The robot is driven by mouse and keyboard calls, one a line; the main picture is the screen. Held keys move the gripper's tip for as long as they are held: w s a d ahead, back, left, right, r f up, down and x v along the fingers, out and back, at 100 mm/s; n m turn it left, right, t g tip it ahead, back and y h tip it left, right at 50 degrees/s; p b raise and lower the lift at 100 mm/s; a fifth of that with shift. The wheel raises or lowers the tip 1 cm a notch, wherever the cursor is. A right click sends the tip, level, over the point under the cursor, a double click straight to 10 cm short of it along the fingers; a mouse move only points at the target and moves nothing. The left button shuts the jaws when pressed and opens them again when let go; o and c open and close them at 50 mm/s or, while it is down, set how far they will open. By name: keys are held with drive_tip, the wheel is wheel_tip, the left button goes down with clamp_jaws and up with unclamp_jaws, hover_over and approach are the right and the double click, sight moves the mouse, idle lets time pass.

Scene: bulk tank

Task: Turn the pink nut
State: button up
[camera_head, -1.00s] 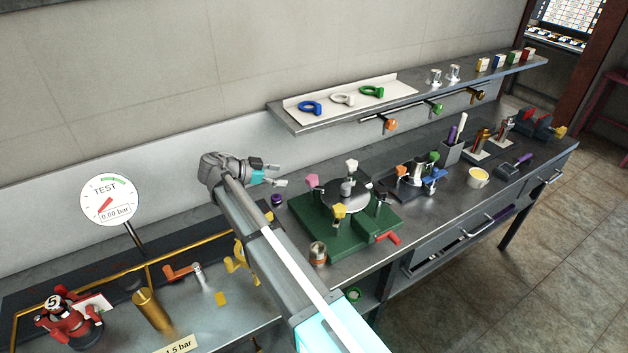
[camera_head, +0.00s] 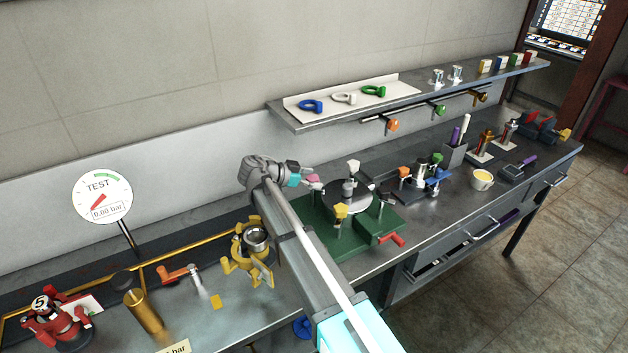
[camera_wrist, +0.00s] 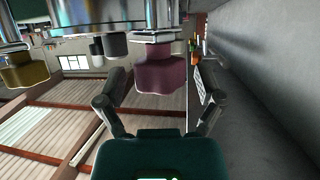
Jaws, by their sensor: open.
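The pink nut (camera_head: 314,181) is on the back left of the round metal-topped fixture on a green base (camera_head: 320,236). My gripper (camera_head: 303,176) is beside it from the left, with its fingertips close to it. In the wrist view the pink nut (camera_wrist: 164,76) hangs in the picture between my two open fingers (camera_wrist: 162,88), with visible gaps on both sides. I cannot tell how far it sits between them in depth. My fingers hold nothing.
The yellow nut (camera_head: 341,211) and white nut (camera_head: 353,165) stand on the same fixture, with a red handle (camera_head: 391,240) in front. A shelf (camera_head: 300,124) with coloured rings runs above and behind. A yellow clamp fixture (camera_head: 247,262) is left of my arm.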

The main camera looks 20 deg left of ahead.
drive_tip(key=c, duration=1.2)
drive_tip(key=shift+o, duration=0.2)
drive_tip(key=shift+d+n, duration=0.1)
drive_tip(key=shift+n, duration=0.2)
drive_tip(key=n+t+y, duration=0.2)
drive_tip(key=n+y, duration=0.1)
drive_tip(key=shift+s+d+t, duration=0.1)
drive_tip(key=shift+s+t, duration=0.05)
drive_tip(key=shift+t, duration=0.25)
drive_tip(key=n+y, duration=0.2)
drive_tip(key=n+t+y, duration=0.1)
drive_tip(key=n+y, duration=0.1)
drive_tip(key=y, duration=0.1)
drive_tip(key=shift+t, duration=0.3)
drive_tip(key=shift+a+n+y, duration=0.15)
drive_tip(key=shift+n+y, duration=1.2)
drive_tip(key=shift+y, duration=0.15)
drive_tip(key=shift+a+n+y, duration=0.15)
drive_tip(key=shift+n+y, duration=1.2)
drive_tip(key=shift+y, duration=0.15)
drive_tip(key=shift+w+n+g+y, duration=0.2)
drive_tip(key=shift+n+g+y, duration=1.1)
drive_tip(key=shift+n+y, duration=0.95)
